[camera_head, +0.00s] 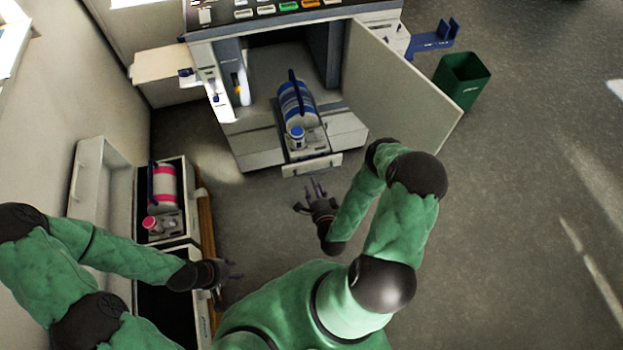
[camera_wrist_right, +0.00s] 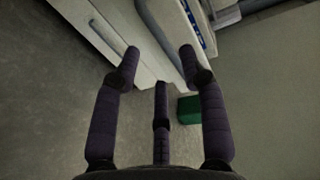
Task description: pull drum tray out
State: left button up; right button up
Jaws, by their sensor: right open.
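The drum tray (camera_head: 296,169) sits in the open front of the large printer (camera_head: 262,155), with its pale front plate standing out past the machine's lower front. A blue striped drum (camera_head: 294,104) with a dark handle and a small blue-and-white cylinder (camera_head: 297,139) sit on it. My right gripper (camera_head: 318,189) is open and empty, just in front of the tray's front plate and apart from it. In the right wrist view its spread fingers (camera_wrist_right: 160,62) hold nothing. My left gripper (camera_head: 232,270) is low at the left, far from the tray; its finger opening is too small to judge.
The printer's door (camera_head: 400,90) stands open to the right of the tray. A green bin (camera_head: 463,82) stands beyond the door. At left, an open case (camera_head: 163,242) holds a pink striped drum (camera_head: 164,184). The floor in front of the printer is clear.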

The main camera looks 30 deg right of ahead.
jog(key=v, duration=0.6)
jog(key=shift+s, duration=0.25)
